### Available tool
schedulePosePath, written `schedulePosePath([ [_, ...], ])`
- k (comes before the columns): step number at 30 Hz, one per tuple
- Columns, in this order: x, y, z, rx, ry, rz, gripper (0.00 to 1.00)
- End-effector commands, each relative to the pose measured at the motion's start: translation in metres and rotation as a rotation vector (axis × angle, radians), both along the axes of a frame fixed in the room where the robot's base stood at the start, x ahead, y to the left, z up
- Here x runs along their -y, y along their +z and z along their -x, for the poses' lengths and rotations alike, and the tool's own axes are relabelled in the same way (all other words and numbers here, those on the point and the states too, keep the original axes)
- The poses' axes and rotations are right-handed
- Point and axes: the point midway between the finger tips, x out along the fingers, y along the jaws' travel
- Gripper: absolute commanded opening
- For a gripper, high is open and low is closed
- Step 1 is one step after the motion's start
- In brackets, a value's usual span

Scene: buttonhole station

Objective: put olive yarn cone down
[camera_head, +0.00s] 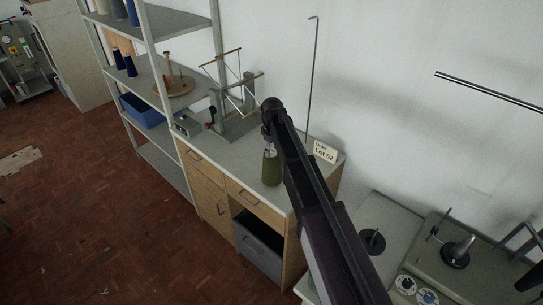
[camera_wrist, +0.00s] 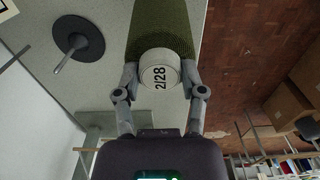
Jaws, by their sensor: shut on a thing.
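The olive yarn cone (camera_head: 272,168) shows below the end of my arm in the head view, over the grey cabinet top (camera_head: 228,150) near its front edge. I cannot tell whether its base touches the top. In the wrist view the cone (camera_wrist: 162,28) is between my two fingers, with its pale end marked "2/28" (camera_wrist: 160,70) toward the camera. My gripper (camera_wrist: 160,78) is shut on that end. In the head view the arm hides most of the gripper.
A "Lot 52" card (camera_head: 325,151) and a tall hooked rod (camera_head: 312,80) stand behind the cone. A yarn winder (camera_head: 236,95) is at the left. A black disc stand (camera_head: 371,241) is on the right bench. The cabinet top left of the cone has free room.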

Motion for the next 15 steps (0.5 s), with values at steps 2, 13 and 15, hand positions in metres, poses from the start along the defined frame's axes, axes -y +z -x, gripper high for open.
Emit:
schedulePosePath([
  [2,0.0001,-0.0074,-0.0001,0.000,0.000,0.000,0.00],
  [13,0.0002,-0.0084,-0.0001,0.000,0.000,0.000,0.00],
  [15,0.0003,-0.0087,-0.0001,0.000,0.000,0.000,0.00],
])
